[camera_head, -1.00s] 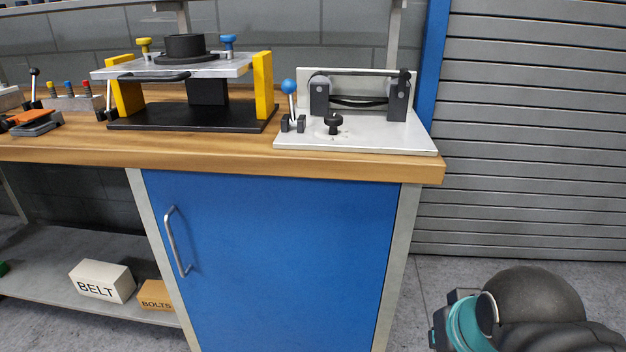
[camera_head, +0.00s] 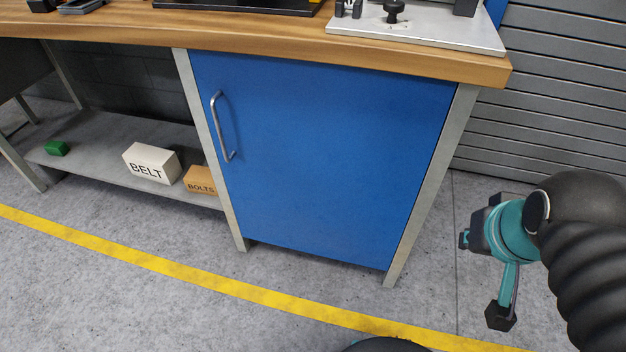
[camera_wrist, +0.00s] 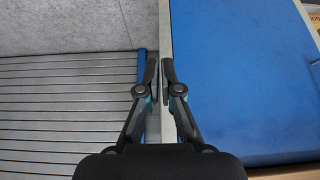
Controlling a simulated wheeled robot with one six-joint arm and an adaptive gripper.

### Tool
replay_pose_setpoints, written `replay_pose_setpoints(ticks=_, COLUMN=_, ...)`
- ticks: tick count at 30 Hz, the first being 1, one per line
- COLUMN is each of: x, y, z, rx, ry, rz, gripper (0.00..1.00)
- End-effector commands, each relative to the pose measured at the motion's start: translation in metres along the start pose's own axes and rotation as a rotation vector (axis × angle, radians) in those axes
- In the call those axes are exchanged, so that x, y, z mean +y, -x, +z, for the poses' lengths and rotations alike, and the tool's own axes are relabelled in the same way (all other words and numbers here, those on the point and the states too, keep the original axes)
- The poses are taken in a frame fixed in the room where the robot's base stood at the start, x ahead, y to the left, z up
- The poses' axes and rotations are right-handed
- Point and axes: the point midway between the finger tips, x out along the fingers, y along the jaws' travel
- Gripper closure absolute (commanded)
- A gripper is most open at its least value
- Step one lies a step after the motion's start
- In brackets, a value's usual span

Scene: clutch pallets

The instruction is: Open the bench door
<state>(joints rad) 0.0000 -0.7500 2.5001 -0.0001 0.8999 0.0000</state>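The bench door (camera_head: 320,160) is a blue panel under the right end of the workbench. It sits flush in its grey frame and looks closed. Its silver bar handle (camera_head: 222,126) stands upright near the door's left edge. My gripper (camera_wrist: 159,75) shows in the wrist view with its two fingers close together and nothing held. Beyond the fingertips are the grey bench leg (camera_wrist: 166,30) and the blue door (camera_wrist: 235,75). In the head view my arm is at the right, to the right of the door and well away from the handle; the fingers cannot be made out there.
The wooden worktop (camera_head: 250,45) overhangs the door. A low shelf (camera_head: 100,140) at the left carries a white BELT box (camera_head: 152,162), an orange BOLTS box (camera_head: 201,180) and a green block (camera_head: 57,148). The floor before the door is clear, crossed by a yellow line (camera_head: 200,280).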

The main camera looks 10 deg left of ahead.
Motion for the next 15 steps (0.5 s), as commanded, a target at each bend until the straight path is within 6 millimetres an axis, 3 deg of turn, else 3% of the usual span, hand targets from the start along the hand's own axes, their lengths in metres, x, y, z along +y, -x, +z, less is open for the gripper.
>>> replay_pose_setpoints(ticks=1, x=0.000, y=0.000, z=0.000, rx=0.000, ry=0.000, rz=0.000, gripper=0.80)
replay_pose_setpoints(ticks=3, x=0.000, y=0.000, z=0.000, rx=0.000, ry=0.000, rz=0.000, gripper=0.63)
replay_pose_setpoints(ticks=8, x=-0.008, y=-0.004, z=0.002, rx=-0.003, ry=0.031, rz=-0.017, gripper=0.63)
replay_pose_setpoints(ticks=11, x=-0.025, y=-0.018, z=0.007, rx=-0.033, ry=0.095, rz=-0.049, gripper=0.63)
replay_pose_setpoints(ticks=15, x=-0.061, y=-0.046, z=0.019, rx=-0.113, ry=0.226, rz=-0.107, gripper=0.63)
